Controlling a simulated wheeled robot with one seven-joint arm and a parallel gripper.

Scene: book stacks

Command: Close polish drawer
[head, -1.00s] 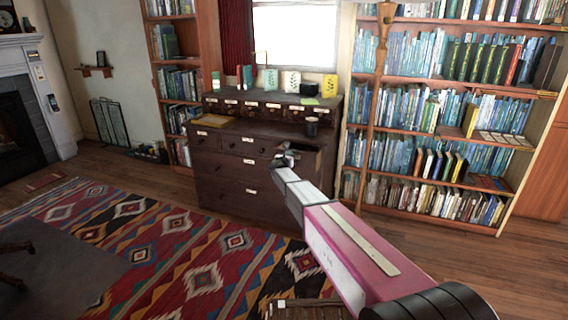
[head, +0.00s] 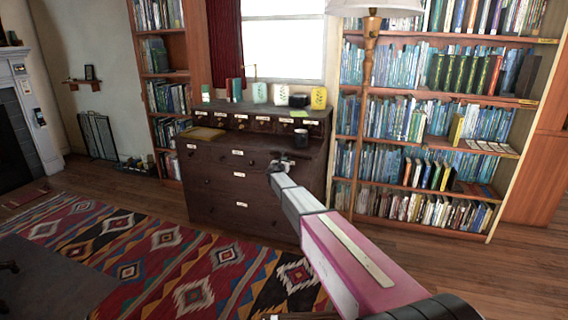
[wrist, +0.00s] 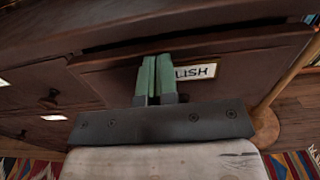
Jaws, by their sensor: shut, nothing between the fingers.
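A tall bookcase (head: 430,140) stands close on the right. A patterned rug (head: 150,250) covers the floor in front, with bare wood floor at right.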

